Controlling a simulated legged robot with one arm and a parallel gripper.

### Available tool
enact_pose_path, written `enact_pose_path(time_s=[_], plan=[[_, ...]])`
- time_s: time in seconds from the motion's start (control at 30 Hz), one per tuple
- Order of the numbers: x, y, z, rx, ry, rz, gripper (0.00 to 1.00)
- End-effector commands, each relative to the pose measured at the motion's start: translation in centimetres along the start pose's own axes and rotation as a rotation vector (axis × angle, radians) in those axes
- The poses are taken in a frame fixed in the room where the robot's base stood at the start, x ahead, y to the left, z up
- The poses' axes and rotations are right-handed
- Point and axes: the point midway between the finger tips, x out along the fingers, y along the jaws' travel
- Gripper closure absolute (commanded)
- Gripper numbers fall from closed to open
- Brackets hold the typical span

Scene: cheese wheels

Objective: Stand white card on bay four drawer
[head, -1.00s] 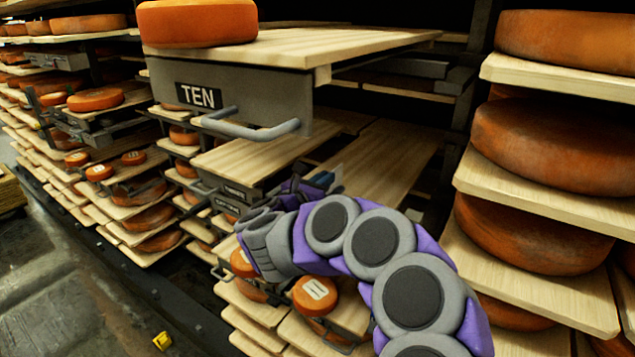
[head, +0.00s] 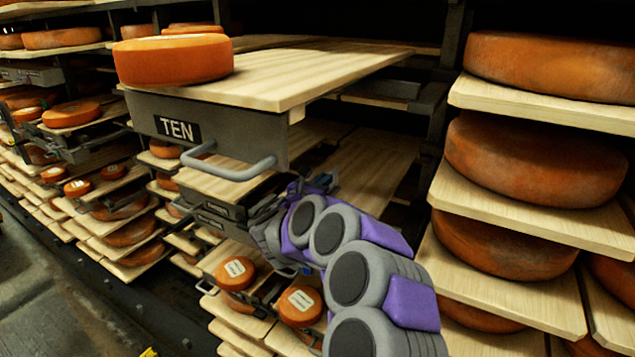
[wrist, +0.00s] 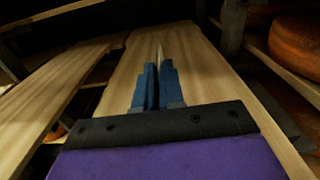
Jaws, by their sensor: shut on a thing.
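In the wrist view my gripper (wrist: 157,85) is shut, its blue fingers close together. A thin pale edge, the white card (wrist: 160,52) seen edge-on, shows between the fingertips. The fingers point along a long wooden board, and I cannot tell the gap between them. In the head view my gripper (head: 312,188) is just below and right of the open drawer marked TEN (head: 225,138); the arm hides part of it and the card is not clear. No label reading four can be made out.
A large orange cheese wheel (head: 172,60) sits on the board of drawer TEN, whose grey handle (head: 232,168) sticks out. More drawers lie under it, with smaller labelled cheeses (head: 235,271) below. Shelves of big wheels (head: 530,158) stand close on the right. Open floor is at lower left.

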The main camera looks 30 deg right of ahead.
Motion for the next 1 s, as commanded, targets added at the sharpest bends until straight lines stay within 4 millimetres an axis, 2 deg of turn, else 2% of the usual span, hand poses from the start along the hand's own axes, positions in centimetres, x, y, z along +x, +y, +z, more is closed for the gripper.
enact_pose_path(time_s=[0.67,0.8,1.0], plan=[[6.1,0.0,0.2,-0.003,0.0,0.0,1.0],[6.2,0.1,-1.3,0.0,0.0,0.003,1.0],[6.1,0.1,-2.1,0.001,-0.001,0.003,1.0]])
